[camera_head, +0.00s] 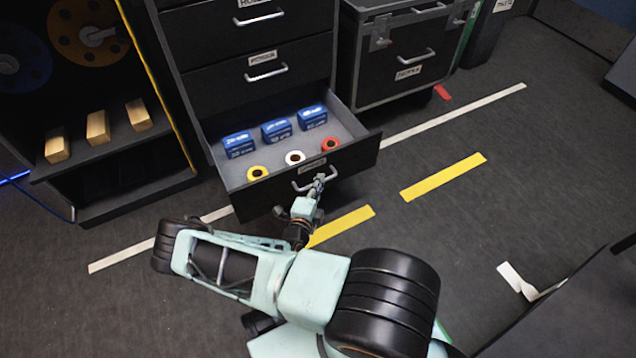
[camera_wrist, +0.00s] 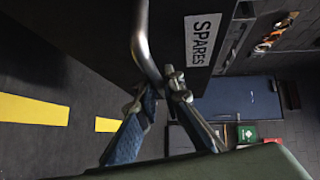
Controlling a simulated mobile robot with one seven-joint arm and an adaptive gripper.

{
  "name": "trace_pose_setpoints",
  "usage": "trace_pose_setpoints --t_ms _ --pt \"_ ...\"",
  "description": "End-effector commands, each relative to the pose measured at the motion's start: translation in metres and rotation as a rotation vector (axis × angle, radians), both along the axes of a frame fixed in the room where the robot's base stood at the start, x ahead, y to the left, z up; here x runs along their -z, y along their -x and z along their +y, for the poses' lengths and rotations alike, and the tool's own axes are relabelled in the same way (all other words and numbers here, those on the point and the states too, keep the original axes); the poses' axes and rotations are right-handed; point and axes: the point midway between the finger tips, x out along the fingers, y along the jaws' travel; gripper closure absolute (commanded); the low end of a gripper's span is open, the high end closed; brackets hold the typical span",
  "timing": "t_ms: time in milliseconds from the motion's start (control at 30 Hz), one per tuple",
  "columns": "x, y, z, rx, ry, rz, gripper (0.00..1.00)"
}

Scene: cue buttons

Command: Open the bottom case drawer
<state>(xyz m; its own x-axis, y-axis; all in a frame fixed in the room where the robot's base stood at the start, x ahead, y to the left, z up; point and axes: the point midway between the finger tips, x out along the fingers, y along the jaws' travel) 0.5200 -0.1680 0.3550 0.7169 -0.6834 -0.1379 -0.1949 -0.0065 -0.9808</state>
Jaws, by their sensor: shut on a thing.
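The bottom case drawer (camera_head: 355,165) stands pulled out from the black case in the head view. Its front carries a metal bar handle and a small label, which reads SPARES (camera_wrist: 203,40) in the wrist view. Inside lie three blue boxes (camera_head: 276,131) in a row and three rolls, yellow, white (camera_head: 294,157) and red, nearer the front. My gripper (camera_head: 318,182) is at the drawer front, shut on the handle (camera_wrist: 147,52). In the wrist view the fingers (camera_wrist: 160,88) close around the bar.
Closed drawers (camera_head: 268,72) sit above the open one. A shelf unit (camera_head: 130,200) with wooden blocks stands at left, and a black wheeled case (camera_head: 408,55) at right. The floor in front is mostly clear, with yellow tape (camera_head: 443,177) and white tape lines.

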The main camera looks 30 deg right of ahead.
Motion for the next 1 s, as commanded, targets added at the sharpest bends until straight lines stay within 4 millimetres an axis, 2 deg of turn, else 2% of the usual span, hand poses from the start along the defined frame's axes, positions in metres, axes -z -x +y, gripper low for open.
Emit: trace_pose_setpoints --t_ms 433,467,600,867,1000 --pt "0.0003 -0.0013 0.0015 -0.005 -0.002 -0.001 1.00" --pt "0.0003 -0.0013 0.0015 -0.005 -0.001 0.000 0.90" --pt "0.0001 -0.0010 0.0010 -0.003 -0.001 0.000 0.75" --pt "-0.0002 -0.0005 0.0000 -0.002 0.000 0.000 0.75" --pt "-0.0075 -0.0008 0.0001 -0.001 0.001 0.000 0.75"
